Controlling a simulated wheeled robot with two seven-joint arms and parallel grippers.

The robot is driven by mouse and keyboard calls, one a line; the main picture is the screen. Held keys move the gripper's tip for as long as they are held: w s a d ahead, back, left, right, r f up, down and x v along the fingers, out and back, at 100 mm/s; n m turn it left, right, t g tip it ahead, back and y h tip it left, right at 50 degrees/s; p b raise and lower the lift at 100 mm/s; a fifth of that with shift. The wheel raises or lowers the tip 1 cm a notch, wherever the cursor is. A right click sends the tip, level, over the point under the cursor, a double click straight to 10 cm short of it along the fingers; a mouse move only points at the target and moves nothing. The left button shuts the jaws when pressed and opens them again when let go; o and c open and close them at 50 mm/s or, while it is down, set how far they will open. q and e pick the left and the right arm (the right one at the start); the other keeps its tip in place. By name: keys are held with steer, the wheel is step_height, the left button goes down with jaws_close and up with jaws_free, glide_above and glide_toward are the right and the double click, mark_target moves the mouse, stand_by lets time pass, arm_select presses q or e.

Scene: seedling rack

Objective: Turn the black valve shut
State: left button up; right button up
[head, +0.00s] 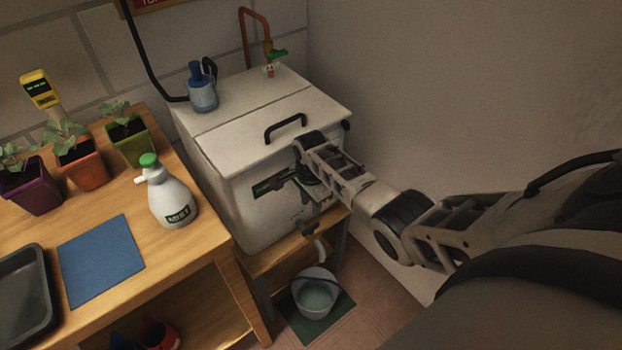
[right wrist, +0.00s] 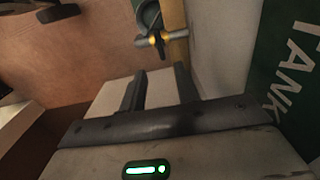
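The black valve (head: 307,229) sits low on the front of the white tank (head: 245,210), above a pale spout. In the right wrist view the valve (right wrist: 153,40) shows as a dark piece with brass-coloured parts, just beyond my fingertips. My right gripper (head: 306,188) is in front of the tank, above the valve and partly over the green label (head: 268,186). In the right wrist view its two fingers (right wrist: 158,80) are apart with nothing between them; they look clear of the valve. My left gripper is not in view.
A bucket (head: 314,296) with water stands on a green mat (head: 343,305) below the spout. A wooden table (head: 205,245) at left holds potted seedlings, a mist bottle (head: 172,203) and a blue mat (head: 101,260). A wall bounds the right. A blue bottle (head: 202,92) stands on the tank.

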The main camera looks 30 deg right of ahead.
step_height(320, 180, up, 6)
steer(key=shift+f+p, duration=0.2)
steer(key=shift+p, duration=0.25)
steer(key=shift+s, duration=0.1)
steer(key=s+a+n+t, duration=0.2)
steer(key=s+a+n, duration=0.3)
steer(key=s+n, duration=0.5)
steer(key=s+a+r+n+t, duration=0.1)
steer(key=s+a+r+n, duration=0.1)
steer(key=s+r+n, duration=0.45)
steer(key=s+a+r+n+t, duration=0.1)
steer(key=s+a+r+n, duration=0.25)
steer(key=s, duration=0.55)
steer(key=w+a+f+t+y, duration=0.2)
steer(key=w+a+f+t, duration=0.2)
steer(key=f, duration=0.5)
steer(key=shift+w+t+y, duration=0.3)
steer(key=shift+w+t, duration=0.65)
steer(key=shift+t, duration=0.05)
